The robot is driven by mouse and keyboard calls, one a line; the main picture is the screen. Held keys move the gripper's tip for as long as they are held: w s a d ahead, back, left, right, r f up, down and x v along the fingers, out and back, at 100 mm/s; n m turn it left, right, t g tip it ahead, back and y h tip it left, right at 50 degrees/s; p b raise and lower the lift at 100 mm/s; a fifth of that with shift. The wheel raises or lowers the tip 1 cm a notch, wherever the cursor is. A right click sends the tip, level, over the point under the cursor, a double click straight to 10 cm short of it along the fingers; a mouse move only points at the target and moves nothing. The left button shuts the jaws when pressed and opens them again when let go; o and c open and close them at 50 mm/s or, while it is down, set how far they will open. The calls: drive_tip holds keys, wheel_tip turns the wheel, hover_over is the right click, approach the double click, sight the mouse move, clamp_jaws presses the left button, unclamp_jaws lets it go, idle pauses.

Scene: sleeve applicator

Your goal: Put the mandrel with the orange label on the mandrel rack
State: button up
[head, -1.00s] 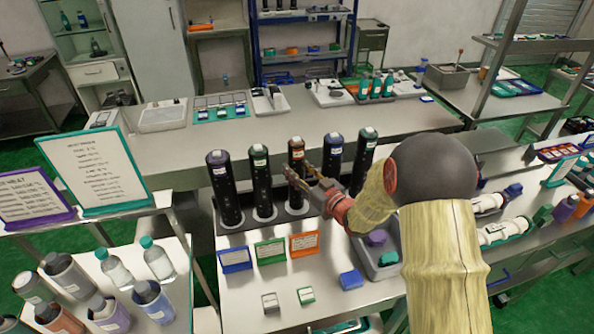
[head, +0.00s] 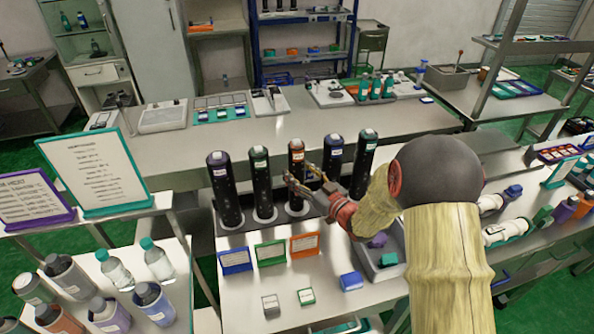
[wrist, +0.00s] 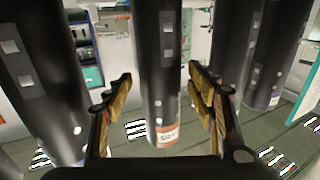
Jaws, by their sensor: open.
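The mandrel with the orange label (head: 296,157) is a tall black cylinder with an orange band near its top. It stands upright in the grey mandrel rack (head: 262,234), in the middle of a row of several similar mandrels. My gripper (head: 302,176) is open at its upper part, in front of it in the head view. In the wrist view the orange-labelled mandrel (wrist: 158,75) stands between the spread fingers of my gripper (wrist: 160,108), with gaps on both sides.
Neighbouring mandrels stand close by, with a green-topped one (head: 260,185) at left and a blue-topped one (head: 333,155) at right. Small blue, green and orange cards (head: 304,244) stand in front of the rack. A grey bin (head: 388,270) sits at right. The front bench is partly clear.

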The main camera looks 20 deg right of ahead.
drive_tip(key=p+v, duration=0.1)
drive_tip(key=v, duration=0.9)
drive_tip(key=d+r+m+g+h, duration=0.1)
drive_tip(key=d+r+g+h, duration=0.15)
drive_tip(key=r+h, duration=0.4)
drive_tip(key=s+d+r+m+g+h, duration=0.1)
drive_tip(key=s+r+m+g+h, duration=0.15)
drive_tip(key=s+r, duration=0.3)
drive_tip(key=s+a+g+y, duration=0.1)
drive_tip(key=s+a+g, duration=0.2)
drive_tip(key=s, duration=0.9)
drive_tip(key=s+a+m+g+y, duration=0.1)
drive_tip(key=s+a+g, duration=0.2)
drive_tip(key=s, duration=1)
drive_tip(key=shift+a+r, duration=0.45)
drive_tip(key=shift+a, duration=0.8)
